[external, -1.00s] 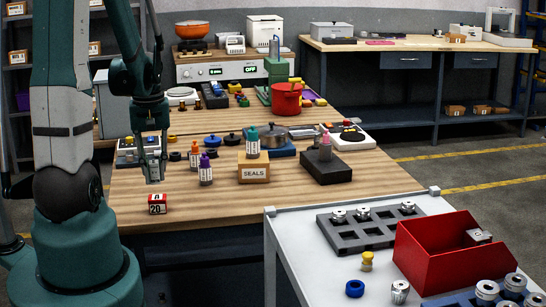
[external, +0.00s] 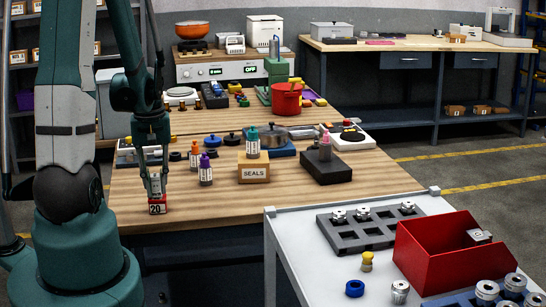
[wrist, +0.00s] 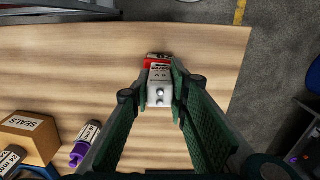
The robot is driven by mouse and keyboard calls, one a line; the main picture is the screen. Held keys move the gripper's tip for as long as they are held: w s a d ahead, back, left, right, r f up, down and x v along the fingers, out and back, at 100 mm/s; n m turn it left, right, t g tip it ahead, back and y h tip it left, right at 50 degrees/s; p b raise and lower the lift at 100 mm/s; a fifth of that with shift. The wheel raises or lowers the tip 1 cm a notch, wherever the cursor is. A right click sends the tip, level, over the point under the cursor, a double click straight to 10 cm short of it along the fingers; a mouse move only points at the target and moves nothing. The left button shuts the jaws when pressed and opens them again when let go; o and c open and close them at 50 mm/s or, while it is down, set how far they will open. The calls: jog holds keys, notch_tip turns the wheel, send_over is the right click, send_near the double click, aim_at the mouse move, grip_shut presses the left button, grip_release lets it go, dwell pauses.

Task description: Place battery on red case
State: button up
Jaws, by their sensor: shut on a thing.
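My gripper (external: 156,194) is shut on the battery (wrist: 160,88), a pale grey block with two round terminals facing the wrist camera. The fingers cover its sides.
An orange-topped bottle (external: 195,157), a purple-topped bottle (external: 205,170) and the SEALS box (external: 253,168) stand to the right. A large red open bin (external: 450,257) is on the white cart (external: 300,240). The wood table (external: 270,205) is clear in front of the SEALS box.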

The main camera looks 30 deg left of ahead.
aim_at(155, 175)
jog(key=shift+f, duration=0.2)
jog(key=o, duration=0.9)
jog(key=shift+r, duration=0.25)
jog(key=shift+r+p, duration=0.55)
jog(key=shift+r, duration=5.4)
